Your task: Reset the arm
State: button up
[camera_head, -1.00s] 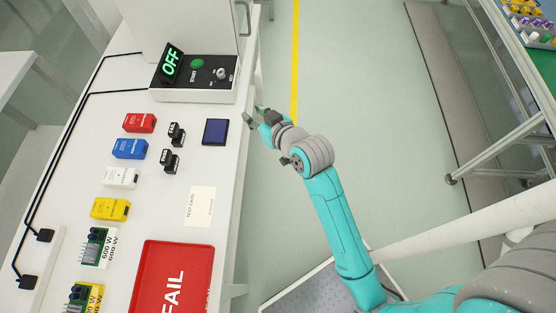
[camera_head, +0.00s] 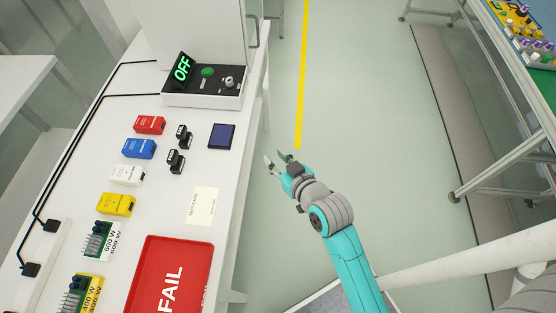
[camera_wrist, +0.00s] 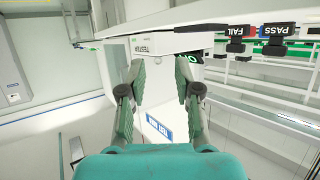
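My gripper (camera_head: 277,161) is off the right edge of the white table, over the floor, at the end of my teal and grey arm. In the wrist view my gripper (camera_wrist: 160,92) has its two green-grey fingers spread apart, with nothing between them. Beyond the fingers is a white cabinet (camera_wrist: 118,60) with dark lettering. The gripper touches nothing that I can see.
The white table (camera_head: 225,205) holds a control box (camera_head: 205,85) reading OFF, coloured boxes, two black parts (camera_head: 180,150), a test card (camera_head: 203,205) and a red FAIL tray (camera_head: 200,243). A metal-framed table (camera_head: 500,165) stands right. The floor between (camera_head: 360,110) is clear.

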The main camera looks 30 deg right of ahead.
dwell(0.5)
jog(key=s+f+h, duration=0.1)
jog(key=s+f, duration=0.2)
jog(key=s, duration=1.4)
jog(key=s+r, duration=0.2)
jog(key=s, duration=0.5)
jog(key=s+a+r+t, duration=0.1)
jog(key=s+r, duration=0.2)
jog(key=s, duration=0.5)
jog(key=shift+s+r, duration=0.2)
jog(key=shift+r, duration=0.15)
